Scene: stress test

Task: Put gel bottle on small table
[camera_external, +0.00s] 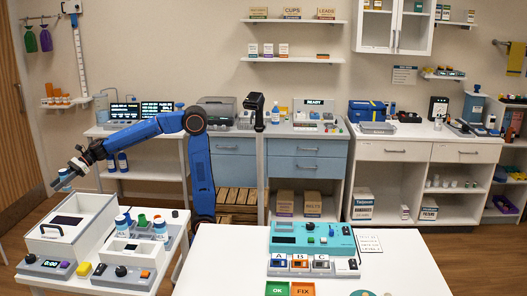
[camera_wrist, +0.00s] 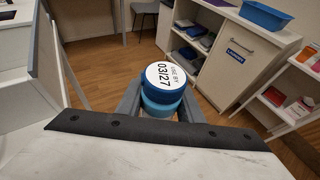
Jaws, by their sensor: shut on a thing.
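The gel bottle (camera_wrist: 165,76) shows in the wrist view from its end, with a white round top printed "03/27", a blue rim and a light blue body. My gripper (camera_wrist: 160,106) is shut on it, one finger on each side. In the external view my gripper (camera_external: 66,177) is at the far left, with the small blue bottle (camera_external: 64,174) at its tip, held in the air above and left of a white device. A small white table (camera_external: 170,271) stands at the lower left; I cannot tell if it is the one named.
The left table is crowded with a white boxy device (camera_external: 70,222), a second device (camera_external: 130,252) and several blue-and-white bottles. A larger white table (camera_external: 215,262) at the front has free room on its left. Counters line the back wall. Open wooden floor shows in the wrist view.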

